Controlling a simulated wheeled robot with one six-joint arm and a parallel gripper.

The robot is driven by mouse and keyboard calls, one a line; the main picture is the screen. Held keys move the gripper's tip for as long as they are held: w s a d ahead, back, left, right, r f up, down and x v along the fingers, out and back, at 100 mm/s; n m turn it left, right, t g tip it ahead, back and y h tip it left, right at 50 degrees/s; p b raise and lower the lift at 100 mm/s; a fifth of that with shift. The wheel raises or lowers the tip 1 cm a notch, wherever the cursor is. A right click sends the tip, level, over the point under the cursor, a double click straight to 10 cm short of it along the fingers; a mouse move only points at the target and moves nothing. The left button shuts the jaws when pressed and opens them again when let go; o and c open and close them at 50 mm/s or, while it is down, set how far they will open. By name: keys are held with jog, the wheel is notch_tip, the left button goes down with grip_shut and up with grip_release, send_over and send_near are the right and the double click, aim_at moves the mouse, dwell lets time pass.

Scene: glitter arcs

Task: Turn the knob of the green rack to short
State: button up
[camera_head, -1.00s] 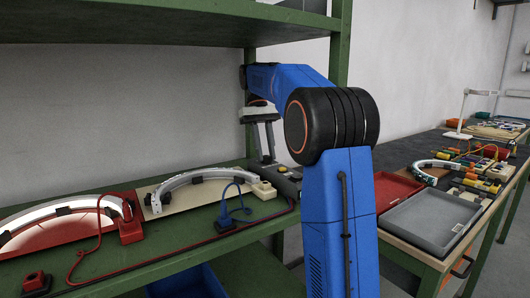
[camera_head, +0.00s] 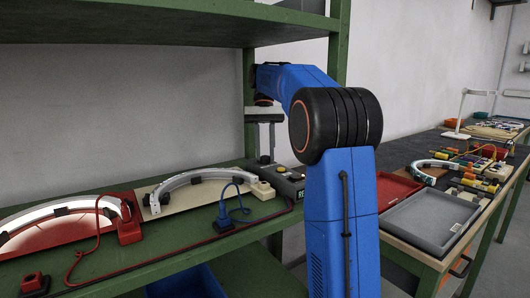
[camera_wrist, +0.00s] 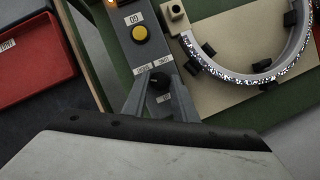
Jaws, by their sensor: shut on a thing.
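The green rack (camera_head: 190,232) carries a dark grey control box (camera_head: 291,184) at the right end of its shelf. In the wrist view the box (camera_wrist: 136,20) shows a yellow button and small white labels around a black knob (camera_wrist: 160,83). My gripper (camera_head: 265,158) points down at the box. In the wrist view its two grey fingers (camera_wrist: 159,88) stand on either side of the knob, shut on it. The fingers partly hide the knob, so I cannot tell its exact setting.
On the shelf, a beige board (camera_head: 178,211) with a glitter arc and a blue plug (camera_head: 223,222) stand left of the box. A red arc unit (camera_head: 75,238) is further left. A red tray (camera_wrist: 28,55) and a grey tray (camera_head: 432,219) lie on the bench at right.

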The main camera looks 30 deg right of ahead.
jog(key=o, duration=1)
jog(key=shift+o, duration=0.2)
